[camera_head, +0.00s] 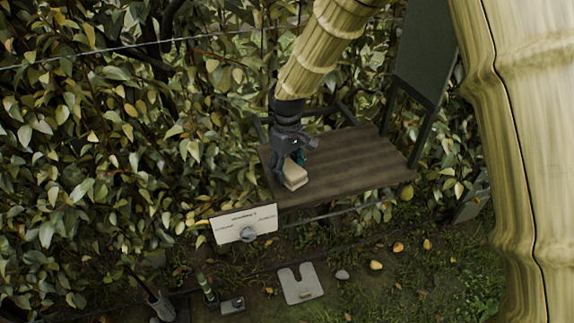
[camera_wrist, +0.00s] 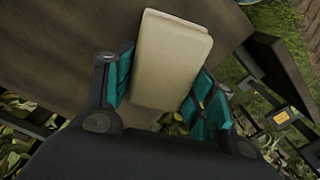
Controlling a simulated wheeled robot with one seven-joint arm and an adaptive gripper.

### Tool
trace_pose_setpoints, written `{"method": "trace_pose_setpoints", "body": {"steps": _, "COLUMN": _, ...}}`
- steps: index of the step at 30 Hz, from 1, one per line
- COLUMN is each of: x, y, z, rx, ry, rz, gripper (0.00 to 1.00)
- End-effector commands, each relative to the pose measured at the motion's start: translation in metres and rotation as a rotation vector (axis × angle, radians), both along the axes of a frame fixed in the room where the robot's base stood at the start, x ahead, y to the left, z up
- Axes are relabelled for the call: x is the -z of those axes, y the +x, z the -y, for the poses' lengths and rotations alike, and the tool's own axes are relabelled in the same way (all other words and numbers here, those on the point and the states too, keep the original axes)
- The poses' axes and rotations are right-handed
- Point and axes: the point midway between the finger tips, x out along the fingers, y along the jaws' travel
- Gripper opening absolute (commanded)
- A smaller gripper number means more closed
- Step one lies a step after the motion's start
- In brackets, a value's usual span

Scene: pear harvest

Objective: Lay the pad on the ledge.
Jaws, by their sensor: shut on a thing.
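The pad (camera_head: 295,175) is a small cream block. It sits between the two teal-lined fingers of my gripper (camera_head: 296,154), which is shut on it. The wrist view also shows the pad (camera_wrist: 170,60) between the fingers of my gripper (camera_wrist: 170,95). The brown wooden ledge (camera_head: 355,160) is a slatted board. The pad is at the ledge's left front part. I cannot tell whether it touches the wood or hangs just above it. In the wrist view the ledge (camera_wrist: 60,50) fills the upper left.
Dark posts and a dark panel (camera_head: 425,55) stand at the ledge's right. Leafy hedge lies behind. A pale notched plate (camera_head: 300,284) and fallen pears (camera_head: 376,265) lie on the grass. The ledge's right side is clear.

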Motion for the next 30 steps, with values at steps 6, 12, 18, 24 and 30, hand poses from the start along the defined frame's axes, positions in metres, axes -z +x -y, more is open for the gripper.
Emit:
{"method": "trace_pose_setpoints", "body": {"steps": 6, "x": 0.0069, "y": 0.0001, "z": -0.0002, "rx": -0.001, "ry": 0.001, "rz": 0.001, "gripper": 0.29}}
{"method": "trace_pose_setpoints", "body": {"steps": 12, "x": 0.0083, "y": -0.0001, "z": -0.0002, "rx": 0.000, "ry": 0.001, "rz": 0.001, "gripper": 0.29}}
{"method": "trace_pose_setpoints", "body": {"steps": 18, "x": 0.0095, "y": -0.0001, "z": -0.0002, "rx": 0.000, "ry": 0.001, "rz": 0.001, "gripper": 0.75}}
{"method": "trace_pose_setpoints", "body": {"steps": 24, "x": 0.0095, "y": -0.0001, "z": -0.0002, "rx": 0.000, "ry": 0.001, "rz": 0.001, "gripper": 0.76}}
{"method": "trace_pose_setpoints", "body": {"steps": 30, "x": 0.0064, "y": 0.0000, "z": -0.0002, "rx": 0.000, "ry": 0.001, "rz": 0.001, "gripper": 0.76}}
